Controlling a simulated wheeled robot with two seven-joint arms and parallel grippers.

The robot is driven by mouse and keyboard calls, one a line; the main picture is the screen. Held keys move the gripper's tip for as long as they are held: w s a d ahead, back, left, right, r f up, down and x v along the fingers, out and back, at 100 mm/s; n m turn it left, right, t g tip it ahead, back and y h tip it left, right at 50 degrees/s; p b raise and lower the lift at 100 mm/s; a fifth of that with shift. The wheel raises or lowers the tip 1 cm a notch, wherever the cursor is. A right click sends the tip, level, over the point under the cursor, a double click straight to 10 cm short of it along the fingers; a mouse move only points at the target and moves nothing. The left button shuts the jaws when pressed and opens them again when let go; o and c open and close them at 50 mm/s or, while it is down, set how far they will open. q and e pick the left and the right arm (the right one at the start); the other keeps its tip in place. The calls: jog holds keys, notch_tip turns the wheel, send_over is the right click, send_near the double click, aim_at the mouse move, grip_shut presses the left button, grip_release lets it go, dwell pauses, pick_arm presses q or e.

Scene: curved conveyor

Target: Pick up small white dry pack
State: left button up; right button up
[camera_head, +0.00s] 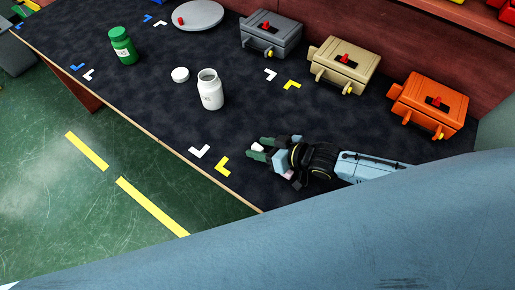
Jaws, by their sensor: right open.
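A small white piece (257,147), which looks like the dry pack, shows at the tips of my right gripper (261,149). The gripper's greenish fingers are apart, low over the dark table, pointing left. Whether they touch the white piece cannot be told at this size. An open white bottle (211,92) stands upright beyond the gripper, up and to the left. My left gripper is not in view.
A white cap (180,74) lies by the white bottle. A green bottle (123,46) stands at the left. Grey (270,36), beige (343,66) and orange (429,104) boxes line the back. A round grey plate (198,15) holds a red piece (181,21). The dark tabletop (160,110) is clear near its front edge.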

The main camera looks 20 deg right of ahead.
aim_at(262, 148)
jog(key=shift+c, duration=0.4)
grip_shut()
notch_tip(262, 148, up, 9)
jog(key=shift+r+p, duration=0.2)
jog(key=shift+p, duration=1.05)
jog(key=shift+r, duration=0.35)
